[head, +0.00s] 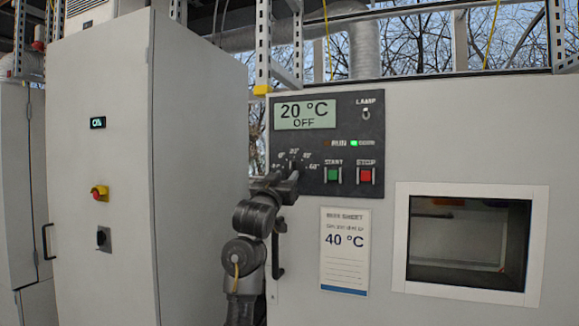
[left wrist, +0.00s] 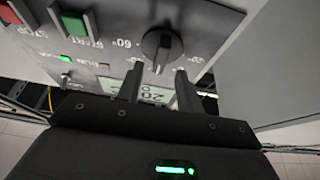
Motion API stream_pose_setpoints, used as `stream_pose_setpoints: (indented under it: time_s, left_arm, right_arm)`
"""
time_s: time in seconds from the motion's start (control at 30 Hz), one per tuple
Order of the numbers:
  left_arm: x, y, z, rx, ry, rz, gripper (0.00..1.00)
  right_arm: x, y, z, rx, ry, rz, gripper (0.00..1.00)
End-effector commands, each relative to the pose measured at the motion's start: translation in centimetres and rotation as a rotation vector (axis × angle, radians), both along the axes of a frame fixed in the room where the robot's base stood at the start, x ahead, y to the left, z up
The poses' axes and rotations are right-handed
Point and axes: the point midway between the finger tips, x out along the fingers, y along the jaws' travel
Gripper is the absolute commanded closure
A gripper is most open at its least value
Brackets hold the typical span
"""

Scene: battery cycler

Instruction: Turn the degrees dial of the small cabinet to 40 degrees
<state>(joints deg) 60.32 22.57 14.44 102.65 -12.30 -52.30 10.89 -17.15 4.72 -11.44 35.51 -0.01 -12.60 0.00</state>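The small cabinet (head: 390,140) has a dark control panel with a display (head: 305,115) reading 20 °C and OFF. The round black degrees dial (left wrist: 162,48) shows in the left wrist view, with degree marks around it. In the head view my left gripper (head: 289,179) largely covers the dial, with marks showing above it. In the left wrist view my left gripper (left wrist: 159,72) is open. Its two fingertips stand apart, just short of the dial or at its near edge; I cannot tell whether they touch it. My right gripper is not in view.
A green START button (head: 333,175), a red STOP button (head: 365,175) and a LAMP switch (head: 366,114) sit on the panel. A sheet (head: 345,265) reading 40 °C hangs below. A black handle (head: 278,250) is beside my arm. A tall cabinet (head: 110,250) stands left.

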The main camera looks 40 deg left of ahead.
Motion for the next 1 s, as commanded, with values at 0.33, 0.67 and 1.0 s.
stream_pose_setpoints:
  time_s: [0.33,0.67,1.0]
  left_arm:
    - [3.1,1.1,1.4,0.000,0.001,0.000,0.64]
    - [3.1,1.1,1.3,0.001,0.000,0.000,0.70]
    - [3.2,0.8,1.3,0.001,0.001,-0.001,1.00]
  right_arm:
    - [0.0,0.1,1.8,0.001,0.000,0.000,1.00]
    - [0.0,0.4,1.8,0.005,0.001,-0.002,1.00]
    - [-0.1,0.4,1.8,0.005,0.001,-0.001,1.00]
